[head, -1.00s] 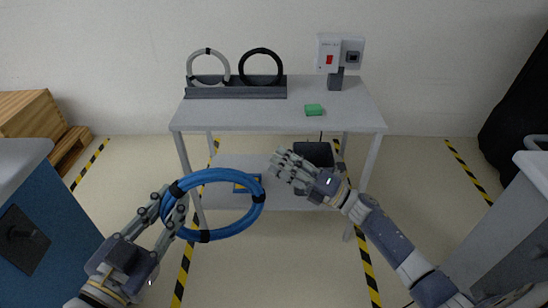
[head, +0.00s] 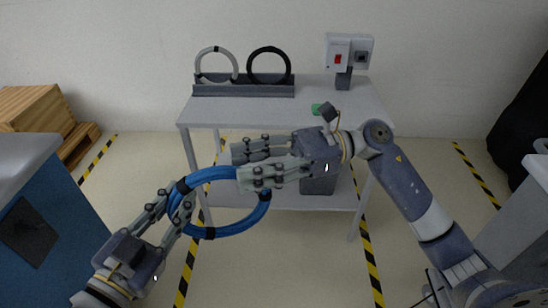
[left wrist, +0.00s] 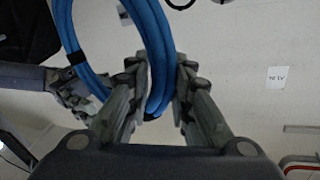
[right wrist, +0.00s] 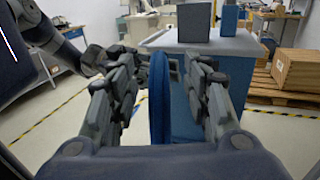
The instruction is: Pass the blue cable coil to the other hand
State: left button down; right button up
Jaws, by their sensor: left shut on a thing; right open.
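The blue cable coil (head: 232,232) is a ring with black bands, held in the air in front of the cart. My left gripper (head: 182,198) is shut on its left side; the left wrist view also shows the coil (left wrist: 152,40) between the fingers. My right gripper (head: 240,164) is open at the coil's upper right. In the right wrist view the coil (right wrist: 158,100) stands edge-on between the two open fingers, with gaps visible beside it. In the head view the right fingers hide part of the coil's top right.
A grey cart (head: 240,112) stands behind, with a grey coil (head: 216,64) and a black coil (head: 268,64) in a rack, a green block (head: 316,108) and a switch box (head: 340,52). A blue cabinet (head: 70,215) is at left. Wooden crates (head: 45,105) stand behind it.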

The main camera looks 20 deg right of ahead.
aim_at(217, 171)
jog(key=a, duration=0.6)
jog(key=shift+w+a, duration=0.25)
jog(key=shift+a, duration=0.1)
grip_shut()
pick_arm(q)
jog(key=c, duration=1.3)
grip_release()
jog(key=shift+c, duration=0.2)
